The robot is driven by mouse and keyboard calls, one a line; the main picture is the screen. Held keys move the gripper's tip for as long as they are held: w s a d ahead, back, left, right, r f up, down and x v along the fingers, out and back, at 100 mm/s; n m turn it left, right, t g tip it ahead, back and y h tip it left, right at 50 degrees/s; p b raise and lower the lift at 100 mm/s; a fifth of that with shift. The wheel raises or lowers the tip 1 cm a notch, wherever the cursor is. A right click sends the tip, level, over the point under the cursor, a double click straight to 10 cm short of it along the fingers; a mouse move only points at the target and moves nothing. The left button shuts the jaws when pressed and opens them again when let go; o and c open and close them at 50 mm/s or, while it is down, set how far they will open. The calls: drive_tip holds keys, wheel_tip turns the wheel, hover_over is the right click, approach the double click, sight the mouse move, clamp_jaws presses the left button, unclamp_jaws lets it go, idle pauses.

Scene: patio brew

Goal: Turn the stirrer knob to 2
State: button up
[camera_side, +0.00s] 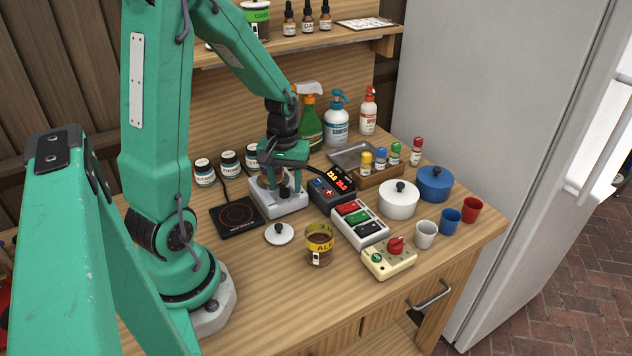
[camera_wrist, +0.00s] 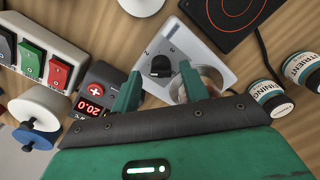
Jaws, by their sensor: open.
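The stirrer is a pale grey box (camera_side: 279,207) on the wooden counter; it also shows in the wrist view (camera_wrist: 212,58). A round glass vessel (camera_wrist: 209,76) on the stirrer is partly hidden behind the right finger.
A black hotplate (camera_side: 237,216) is left of the stirrer, and a dark controller with red digits (camera_side: 332,187) stands close on its right. A switch box (camera_side: 359,222), white lid (camera_side: 279,233) and labelled jar (camera_side: 319,246) are in front. Small jars (camera_side: 229,162) stand behind.

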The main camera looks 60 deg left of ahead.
sight(282, 186)
drive_tip(key=shift+w+r, duration=0.1)
drive_tip(key=shift+r, duration=3.3)
drive_tip(key=shift+s+a+n+t, duration=0.15)
drive_tip(key=shift+s+n, duration=0.1)
drive_tip(key=shift+n, duration=0.65)
drive_tip(key=shift+s+d+n+t, duration=0.15)
drive_tip(key=shift+s+n, duration=0.1)
drive_tip(key=shift+n, duration=0.65)
drive_tip(key=shift+a+f, duration=0.1)
drive_tip(key=shift+f, duration=0.05)
drive_tip(key=shift+w+f, duration=0.2)
drive_tip(key=shift+f, duration=3.6)
drive_tip(key=shift+c, duration=0.5)
drive_tip(key=c, duration=0.9)
